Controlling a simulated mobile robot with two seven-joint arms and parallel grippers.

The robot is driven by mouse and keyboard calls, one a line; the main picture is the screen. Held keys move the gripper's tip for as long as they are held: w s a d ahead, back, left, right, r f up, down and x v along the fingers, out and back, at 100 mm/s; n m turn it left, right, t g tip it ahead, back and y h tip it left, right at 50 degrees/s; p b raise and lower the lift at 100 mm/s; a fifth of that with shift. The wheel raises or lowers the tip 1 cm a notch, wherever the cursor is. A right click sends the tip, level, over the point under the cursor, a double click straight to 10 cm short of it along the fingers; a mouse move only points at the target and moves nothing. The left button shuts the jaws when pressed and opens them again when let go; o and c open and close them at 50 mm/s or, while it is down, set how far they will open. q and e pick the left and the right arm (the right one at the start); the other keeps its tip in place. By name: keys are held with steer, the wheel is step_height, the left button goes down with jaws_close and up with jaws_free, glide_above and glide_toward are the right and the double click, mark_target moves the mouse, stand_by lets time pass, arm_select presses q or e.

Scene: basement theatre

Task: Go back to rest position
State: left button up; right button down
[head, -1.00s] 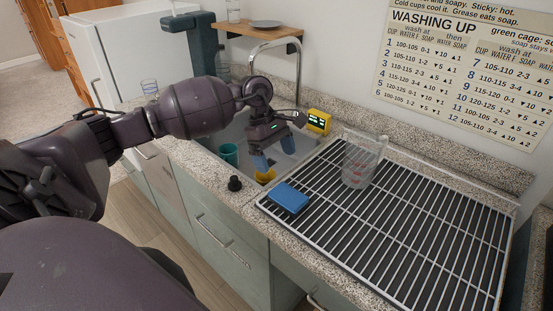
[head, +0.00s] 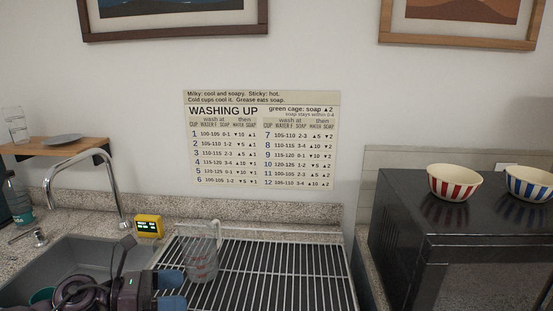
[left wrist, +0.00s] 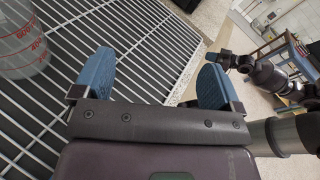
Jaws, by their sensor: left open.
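My left gripper (head: 172,291) is low in the head view, at the front left of the wire drying rack (head: 265,270), beside the sink. Its two blue fingers stand apart with nothing between them. In the left wrist view the same open fingers (left wrist: 155,78) show over the rack's edge and the floor beyond. A second dark arm of mine (left wrist: 270,72) shows at the right of the left wrist view. Its gripper is too small to read there, and it is not in the head view.
A clear measuring jug (head: 202,262) stands on the rack close to my left gripper. The sink (head: 85,262), tap (head: 105,180) and yellow timer (head: 148,225) are at left. A black appliance (head: 470,240) with two striped bowls stands at right.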

arm_select(q)
steer(key=s+a+f+n+t+y, duration=0.1)
steer(key=s+a+n+t+y, duration=0.25)
steer(key=n, duration=0.75)
steer(key=w+a+f+n+t+y, duration=0.15)
steer(key=n+t+y, duration=0.25)
steer(key=n+y, duration=0.5)
steer(key=s+a+f+n+t+y, duration=0.1)
steer(key=s+a+n+t+y, duration=0.25)
steer(key=n, duration=0.95)
steer(key=s+d+f+n+g, duration=0.1)
steer(key=s+f+n+g, duration=0.55)
steer(key=s, duration=0.35)
steer(key=s+f+n+g, duration=0.5)
steer(key=s+n+g, duration=0.15)
steer(key=s, duration=0.45)
steer(key=w+f+t+h, duration=0.1)
steer(key=w+f+t, duration=0.6)
steer(key=f, duration=0.3)
steer(key=shift+w+f+t, duration=0.25)
steer(key=shift+w+t, duration=0.15)
steer(key=shift+t, duration=0.1)
